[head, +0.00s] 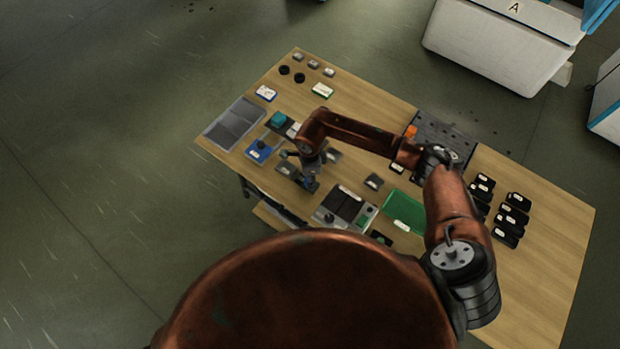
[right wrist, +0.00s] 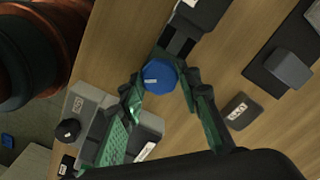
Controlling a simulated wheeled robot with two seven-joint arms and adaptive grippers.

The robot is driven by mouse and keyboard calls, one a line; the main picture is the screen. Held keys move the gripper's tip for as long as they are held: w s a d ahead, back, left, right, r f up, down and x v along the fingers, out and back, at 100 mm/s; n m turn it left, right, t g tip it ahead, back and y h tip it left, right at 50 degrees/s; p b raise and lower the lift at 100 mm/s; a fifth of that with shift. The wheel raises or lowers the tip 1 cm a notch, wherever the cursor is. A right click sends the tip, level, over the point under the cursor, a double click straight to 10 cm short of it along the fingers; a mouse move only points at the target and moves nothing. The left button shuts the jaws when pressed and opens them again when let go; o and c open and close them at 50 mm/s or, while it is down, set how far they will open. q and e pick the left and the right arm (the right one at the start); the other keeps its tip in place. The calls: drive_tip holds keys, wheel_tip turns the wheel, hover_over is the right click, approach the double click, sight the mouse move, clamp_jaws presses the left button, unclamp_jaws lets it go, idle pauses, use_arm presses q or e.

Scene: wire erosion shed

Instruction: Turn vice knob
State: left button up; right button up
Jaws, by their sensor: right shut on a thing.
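A blue knob (right wrist: 160,77) with a small white mark on its face shows in the right wrist view. It sits at the end of a dark grey vice (right wrist: 182,40), which runs toward the top of that view. My right gripper (right wrist: 161,88) has a finger on each side of the knob and is shut on it. In the head view my right arm reaches across the workbench, and my right gripper (head: 300,174) is low near the front edge. The arm and gripper hide most of the vice there. My left gripper is not in view.
On the workbench (head: 545,230), a grey tray (head: 235,123) and a blue device (head: 260,150) lie left of the gripper. A panel with a black knob (head: 340,208) and a green tray (head: 405,210) lie right. Several black blocks (head: 513,217) stand further right.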

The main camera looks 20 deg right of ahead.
drive_tip(key=shift+m, duration=0.6)
drive_tip(key=o, duration=1.2)
drive_tip(key=shift+c, duration=0.2)
drive_tip(key=shift+r, duration=0.1)
wheel_tip(320, 180, up, 12)
